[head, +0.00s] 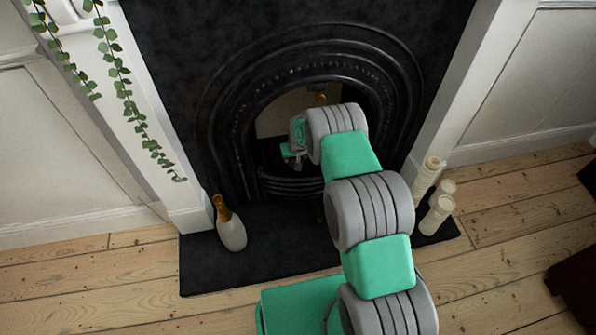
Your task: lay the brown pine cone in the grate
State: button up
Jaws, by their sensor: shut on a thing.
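The black grate (290,188) sits low in the arched opening of the fireplace, its front bars showing to the left of my arm. My gripper (297,163) is inside the opening, just above and behind the front bars. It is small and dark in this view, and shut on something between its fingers. The brown pine cone cannot be made out clearly; the fingers and the dark opening hide it. Whether anything touches the grate cannot be told. My arm covers the right part of the opening and grate.
A black cast-iron arch (225,110) surrounds the opening. On the dark hearth (205,270) stand a white bottle with a brown neck (231,228) at left and several cream candles (437,215) at right. Green ivy (125,90) hangs at left. Bare floorboards lie in front.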

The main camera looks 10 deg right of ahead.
jog(key=w+f+b, duration=0.2)
jog(key=w+b, duration=0.4)
notch_tip(320, 180, down, 8)
jog(key=b, duration=0.8)
jog(key=shift+s+f, duration=0.15)
jog(key=shift+f, duration=1)
jog(key=shift+f, duration=0.5)
jog(key=o, duration=1.4)
